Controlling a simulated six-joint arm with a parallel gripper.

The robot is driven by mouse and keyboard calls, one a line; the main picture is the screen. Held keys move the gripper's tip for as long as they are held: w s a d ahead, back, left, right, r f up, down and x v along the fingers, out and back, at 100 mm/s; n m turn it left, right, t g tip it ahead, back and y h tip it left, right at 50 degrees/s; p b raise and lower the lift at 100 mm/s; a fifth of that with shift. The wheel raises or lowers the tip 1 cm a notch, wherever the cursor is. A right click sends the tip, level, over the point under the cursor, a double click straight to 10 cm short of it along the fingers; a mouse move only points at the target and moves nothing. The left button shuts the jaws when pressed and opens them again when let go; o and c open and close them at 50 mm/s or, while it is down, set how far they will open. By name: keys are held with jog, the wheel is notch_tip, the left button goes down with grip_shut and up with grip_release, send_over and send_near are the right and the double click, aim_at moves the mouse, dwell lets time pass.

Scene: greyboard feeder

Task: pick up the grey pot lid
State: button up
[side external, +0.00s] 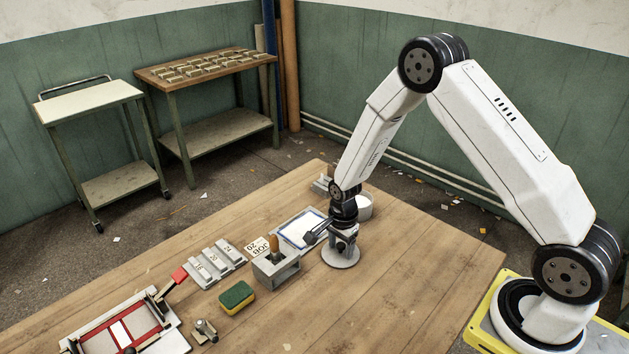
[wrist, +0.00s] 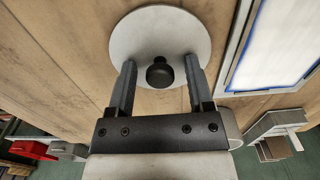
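The grey pot lid (side external: 341,258) is a flat round disc lying on the wooden table, directly below my gripper (side external: 343,240). In the wrist view the lid (wrist: 143,35) shows as a pale disc with a dark round knob (wrist: 160,73) on top. My gripper (wrist: 160,62) is open, with one finger on each side of the knob and a visible gap on both sides. It points down, and nothing is held. I cannot tell exactly how far the fingertips are above the disc.
A grey-framed tray (side external: 281,219) with a white sheet lies left of the lid. A grey block holder (side external: 286,274) with a brown-handled tool stands nearby, beside a sponge (side external: 237,297). A white round container (side external: 365,208) is behind my gripper. The table's right side is clear.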

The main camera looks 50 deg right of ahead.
grip_shut()
jog(key=shift+r, duration=0.15)
jog(key=shift+r, duration=0.9)
jog(key=s+a+r, duration=0.1)
jog(key=s+r, duration=1)
jog(key=s, duration=0.3)
jog(key=shift+a, duration=0.15)
jog(key=shift+w, duration=0.15)
